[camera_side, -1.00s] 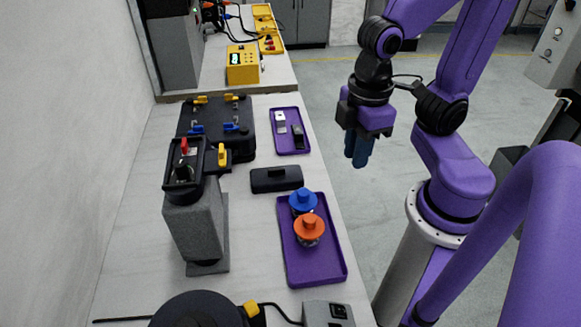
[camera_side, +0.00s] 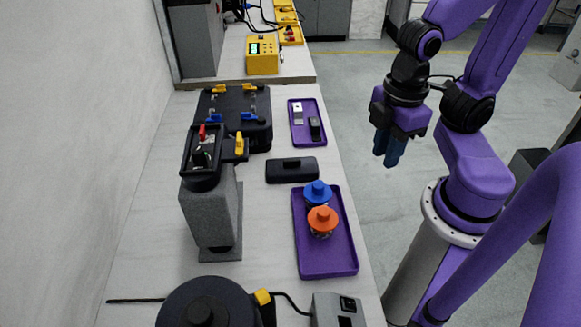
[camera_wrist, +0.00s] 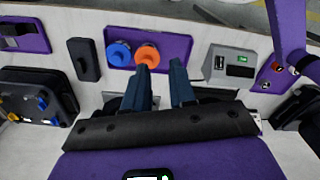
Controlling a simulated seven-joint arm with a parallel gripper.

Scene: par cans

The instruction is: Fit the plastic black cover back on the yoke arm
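The black cover (camera_side: 292,170), a flat rectangular piece with a small raised grip, lies on the bench in the side view. It also shows at the left in the wrist view (camera_wrist: 83,58). The yoke arm (camera_side: 213,214) is a grey upright with an open black housing on top; red and green parts show inside. A black flap with a yellow latch (camera_side: 240,146) sticks out at its right. My gripper (camera_side: 387,152) hangs to the right of the bench, apart from the cover. In the wrist view its blue fingers (camera_wrist: 160,66) are spread with nothing between them.
A purple tray (camera_side: 340,262) with blue-topped (camera_side: 318,191) and orange-topped (camera_side: 322,217) items lies nearer than the cover. A smaller purple tray (camera_side: 305,138) and a black case (camera_side: 232,108) lie beyond. A round black object (camera_side: 205,303) and grey box (camera_side: 338,310) are in front.

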